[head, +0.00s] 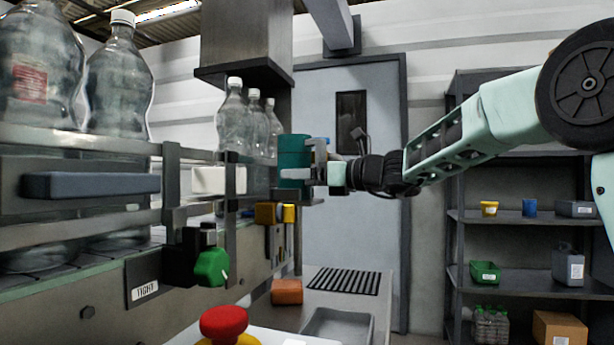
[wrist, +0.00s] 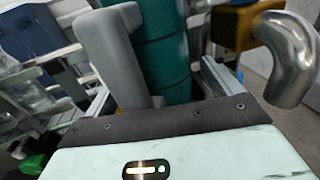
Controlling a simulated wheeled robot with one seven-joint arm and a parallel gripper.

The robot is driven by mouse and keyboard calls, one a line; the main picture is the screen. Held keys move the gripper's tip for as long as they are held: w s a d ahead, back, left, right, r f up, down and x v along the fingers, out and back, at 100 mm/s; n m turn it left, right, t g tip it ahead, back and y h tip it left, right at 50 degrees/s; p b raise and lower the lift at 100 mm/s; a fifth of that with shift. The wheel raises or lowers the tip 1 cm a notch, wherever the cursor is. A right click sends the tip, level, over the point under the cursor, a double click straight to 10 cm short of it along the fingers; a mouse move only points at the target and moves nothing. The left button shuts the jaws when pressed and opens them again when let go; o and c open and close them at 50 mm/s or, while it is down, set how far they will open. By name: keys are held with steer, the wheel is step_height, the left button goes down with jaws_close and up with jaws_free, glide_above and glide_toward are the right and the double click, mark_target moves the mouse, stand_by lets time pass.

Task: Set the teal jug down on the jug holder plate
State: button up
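The teal jug (head: 292,153) stands upright at the right end of the machine in the head view. It fills the upper middle of the wrist view (wrist: 163,60), its top out of frame. A grey upright piece, seemingly its handle (wrist: 108,55), is in front of it on the left. My gripper (head: 306,173) is level at the jug's lower part, its fingers at the jug's sides, seemingly shut on it. A grey plate edge, perhaps the jug holder plate (head: 312,201), shows just below the jug. Whether the jug touches it is hard to tell.
A bent metal pipe (wrist: 288,60) is close on the right in the wrist view. Clear bottles (head: 231,120) stand left of the jug. A yellow block (head: 268,213) sits below. A green knob (head: 211,267) and red button (head: 224,322) are nearer. Shelves (head: 520,216) are at right.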

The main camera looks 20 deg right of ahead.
steer(key=shift+r, duration=0.15)
steer(key=v, duration=1.2)
stand_by(0.4)
